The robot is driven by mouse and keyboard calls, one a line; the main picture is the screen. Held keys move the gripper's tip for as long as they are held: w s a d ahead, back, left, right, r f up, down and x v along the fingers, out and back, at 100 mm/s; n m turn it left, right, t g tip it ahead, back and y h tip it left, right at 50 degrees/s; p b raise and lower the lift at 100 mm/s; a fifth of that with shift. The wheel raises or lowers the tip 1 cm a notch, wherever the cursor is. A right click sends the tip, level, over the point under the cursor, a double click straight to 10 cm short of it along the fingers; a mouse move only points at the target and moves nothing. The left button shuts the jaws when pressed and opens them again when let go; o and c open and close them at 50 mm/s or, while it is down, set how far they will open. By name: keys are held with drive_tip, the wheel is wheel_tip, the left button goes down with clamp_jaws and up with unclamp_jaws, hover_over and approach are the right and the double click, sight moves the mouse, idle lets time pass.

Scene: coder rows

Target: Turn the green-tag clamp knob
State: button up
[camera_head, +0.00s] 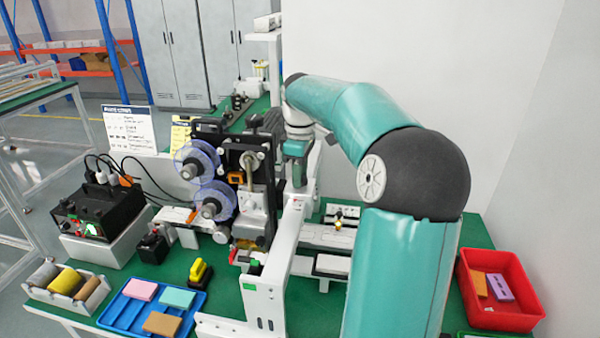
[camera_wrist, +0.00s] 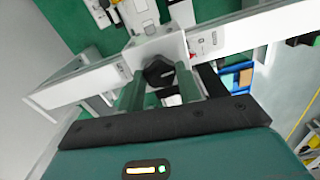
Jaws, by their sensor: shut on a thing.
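A black clamp knob (camera_wrist: 157,72) sits at a white bracket in the wrist view. My gripper (camera_wrist: 160,88) has its two green fingers on either side of the knob and is shut on it. No green tag can be made out beside this knob in the wrist view, so I cannot tell its tag colour. In the head view my gripper's teal hand (camera_head: 296,150) is at the right of the dark coder machine (camera_head: 245,160), behind a white upright. The fingertips and the knob are hidden there.
White rails (camera_head: 272,285) run beside the machine. On the green table are a blue tray (camera_head: 118,316) with coloured blocks, a yellow-and-black tool (camera_head: 200,272), a black power box (camera_head: 100,212) with cables and a red bin (camera_head: 505,316). A white wall rises behind my arm.

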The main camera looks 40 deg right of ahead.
drive_tip(key=shift+m, duration=0.9)
idle(0.5)
drive_tip(key=o, duration=1)
wheel_tip(320, 180, up, 14)
drive_tip(key=shift+f, duration=0.1)
idle(0.3)
